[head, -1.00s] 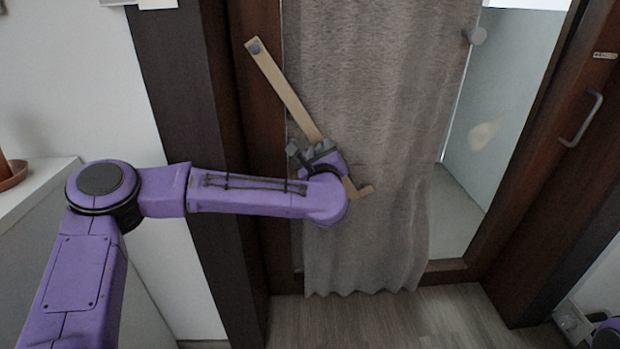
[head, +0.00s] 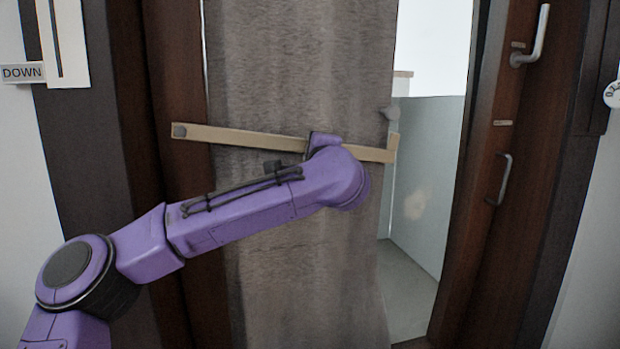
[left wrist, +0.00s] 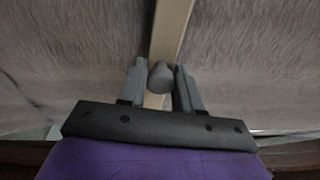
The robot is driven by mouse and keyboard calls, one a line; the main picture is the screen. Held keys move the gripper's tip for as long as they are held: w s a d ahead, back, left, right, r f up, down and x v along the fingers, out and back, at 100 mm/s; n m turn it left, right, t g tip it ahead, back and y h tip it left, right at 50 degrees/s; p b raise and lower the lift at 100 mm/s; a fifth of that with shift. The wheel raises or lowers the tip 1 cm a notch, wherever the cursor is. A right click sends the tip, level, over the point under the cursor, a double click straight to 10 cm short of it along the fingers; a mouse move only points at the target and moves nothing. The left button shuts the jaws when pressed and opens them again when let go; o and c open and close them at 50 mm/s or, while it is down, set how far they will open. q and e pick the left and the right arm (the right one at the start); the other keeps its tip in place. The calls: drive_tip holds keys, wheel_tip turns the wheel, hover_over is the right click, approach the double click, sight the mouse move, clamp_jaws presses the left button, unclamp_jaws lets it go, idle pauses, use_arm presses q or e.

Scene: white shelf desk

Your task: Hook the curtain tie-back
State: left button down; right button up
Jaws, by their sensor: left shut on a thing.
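The tie-back is a tan bar (head: 240,137) that lies nearly level across the front of the grey-brown curtain (head: 300,60). Its left end sits at a grey pivot (head: 180,131) on the dark frame. Its right end has an upturned lip (head: 393,148) at the curtain's right edge. A round grey peg (head: 389,113) stands a little above that lip, apart from it in the picture. In the left wrist view my left gripper (left wrist: 161,76) is shut on a grey knob (left wrist: 160,80) on the bar (left wrist: 170,30). My wrist hides this grip in the head view. My right gripper is out of view.
A dark frame (head: 110,150) stands left of the curtain. On the right is an open gap with a pale panel (head: 430,170) behind, then a dark door (head: 490,235) with metal handles (head: 504,180). A sign marked DOWN (head: 22,73) is at upper left.

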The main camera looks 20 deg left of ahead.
use_arm(q)
drive_tip(key=shift+d+r+n, duration=0.1)
drive_tip(key=shift+r+n, duration=0.4)
drive_tip(key=shift+r, duration=0.7)
drive_tip(key=shift+d+r+n, duration=0.1)
drive_tip(key=shift+r+n, duration=0.4)
drive_tip(key=shift+r, duration=0.65)
drive_tip(key=c, duration=0.9)
unclamp_jaws()
drive_tip(key=shift+s, duration=0.1)
drive_tip(key=v, duration=1)
drive_tip(key=shift+s+p, duration=0.25)
drive_tip(key=shift+p, duration=0.1)
drive_tip(key=shift+d+f, duration=0.1)
